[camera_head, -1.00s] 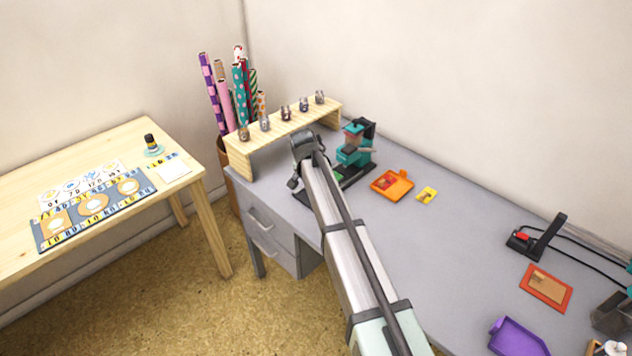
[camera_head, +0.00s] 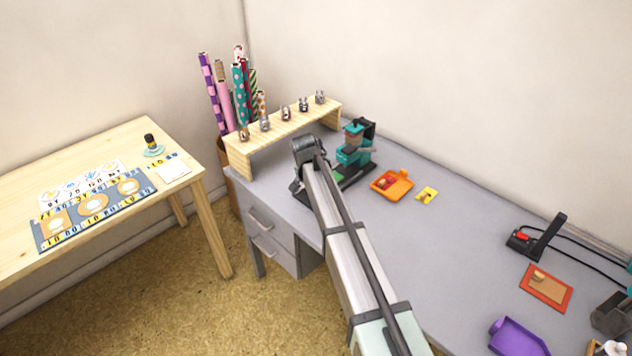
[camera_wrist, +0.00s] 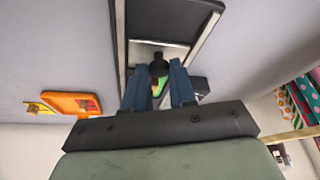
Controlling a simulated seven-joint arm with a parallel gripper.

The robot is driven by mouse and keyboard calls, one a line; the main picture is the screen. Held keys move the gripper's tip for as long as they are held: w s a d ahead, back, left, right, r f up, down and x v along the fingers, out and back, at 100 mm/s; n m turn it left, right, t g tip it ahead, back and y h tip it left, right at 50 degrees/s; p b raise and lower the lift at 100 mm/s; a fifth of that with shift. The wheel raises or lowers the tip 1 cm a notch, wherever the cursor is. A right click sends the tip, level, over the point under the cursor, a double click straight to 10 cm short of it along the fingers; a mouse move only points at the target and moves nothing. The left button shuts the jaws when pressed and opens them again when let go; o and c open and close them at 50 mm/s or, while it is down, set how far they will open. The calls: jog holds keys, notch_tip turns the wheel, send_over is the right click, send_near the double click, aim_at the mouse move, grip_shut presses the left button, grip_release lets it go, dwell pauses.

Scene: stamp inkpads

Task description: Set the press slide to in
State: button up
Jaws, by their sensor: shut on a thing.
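The teal and black press (camera_head: 355,148) stands on the grey desk, right of the wooden stamp shelf. Its dark base with the slide reaches toward the front left, partly hidden behind my arm. In the wrist view the press slide (camera_wrist: 158,43) shows as a dark plate with a pale metal edge between two rails. A black knob (camera_wrist: 158,64) sits in front of that edge. My gripper (camera_wrist: 158,78) has its two blue fingers on either side of the knob, shut on it. In the head view the fingers are hidden by the wrist. A bit of green shows between the fingers.
The wooden shelf (camera_head: 285,127) with several small stamps is close behind the wrist. An orange inkpad (camera_head: 393,185) and a yellow piece (camera_head: 427,195) lie right of the press. The desk's middle is clear. A wooden table (camera_head: 120,145) stands at left.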

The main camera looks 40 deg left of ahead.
grip_shut()
jog(key=shift+w, duration=2.3)
jog(key=o, duration=0.8)
grip_release()
jog(key=shift+c, duration=0.2)
jog(key=shift+s+r, duration=0.1)
jog(key=v, duration=1.3)
jog(key=shift+s+r, duration=0.2)
jog(key=shift+r, duration=0.1)
